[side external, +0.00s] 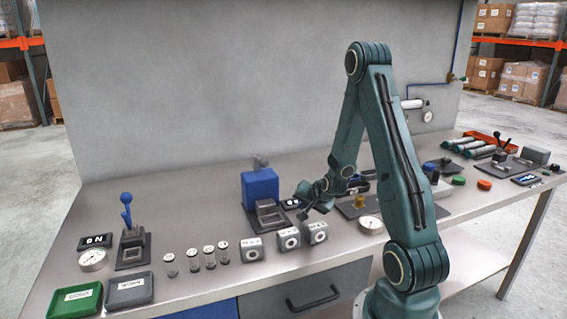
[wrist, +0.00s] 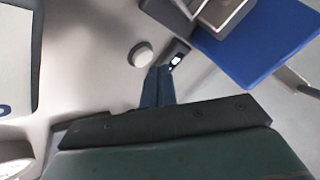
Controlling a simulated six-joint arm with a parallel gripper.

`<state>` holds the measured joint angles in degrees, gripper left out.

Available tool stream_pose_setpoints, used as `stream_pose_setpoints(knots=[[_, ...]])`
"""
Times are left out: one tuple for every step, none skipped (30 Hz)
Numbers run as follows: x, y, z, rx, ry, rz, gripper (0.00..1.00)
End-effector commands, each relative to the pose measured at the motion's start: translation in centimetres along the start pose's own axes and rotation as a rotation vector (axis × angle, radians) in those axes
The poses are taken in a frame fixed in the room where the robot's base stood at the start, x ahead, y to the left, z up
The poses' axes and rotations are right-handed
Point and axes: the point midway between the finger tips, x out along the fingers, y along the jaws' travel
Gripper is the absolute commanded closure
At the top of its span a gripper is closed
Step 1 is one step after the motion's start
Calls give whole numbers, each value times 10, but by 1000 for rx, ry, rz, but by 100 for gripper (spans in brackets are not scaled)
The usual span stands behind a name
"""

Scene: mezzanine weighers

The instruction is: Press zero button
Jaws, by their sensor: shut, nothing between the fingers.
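A round pale grey button (wrist: 141,54) stands on the bench in the wrist view, beside a small dark display (wrist: 176,55). I take it for the zero button; no label is readable. My gripper (wrist: 158,70) is shut and empty, its tips just to the lower right of the button in that picture. Whether they touch it I cannot tell. In the side external view my gripper (side external: 303,215) is low over the bench, right of the blue weigher (side external: 261,187) and near its display (side external: 290,203). The button is not clearly seen there.
White block-shaped units (side external: 289,239) stand just in front of my gripper. Several small cylinders (side external: 196,257), a gauge (side external: 370,224), and green (side external: 75,302) and grey (side external: 130,291) trays are around. The blue weigher also shows in the wrist view (wrist: 262,42).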

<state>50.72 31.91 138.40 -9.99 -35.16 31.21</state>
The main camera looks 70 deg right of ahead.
Motion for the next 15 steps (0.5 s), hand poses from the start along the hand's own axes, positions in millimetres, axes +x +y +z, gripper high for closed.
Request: stream_pose_setpoints(knots=[[0, 0, 0, 0, 0, 0, 100], [1, 1, 1, 0, -1, 0, 100], [1, 1, 1, 0, -1, 1, 100], [2, 1, 2, 0, -1, 1, 100], [2, 2, 2, 0, -1, 1, 100], [3, 2, 2, 0, -1, 1, 100], [4, 3, 3, 0, 0, 0, 100], [4, 3, 3, 0, 0, 0, 100], [5, 3, 3, 0, 0, 0, 100], [5, 4, 4, 0, 0, 0, 100], [6, 4, 4, 0, 0, 0, 100], [6, 4, 4, 0, 0, 0, 100], [6, 4, 4, 0, 0, 0, 100], [6, 4, 4, 0, 0, 0, 100], [6, 4, 4, 0, 0, 0, 100]])
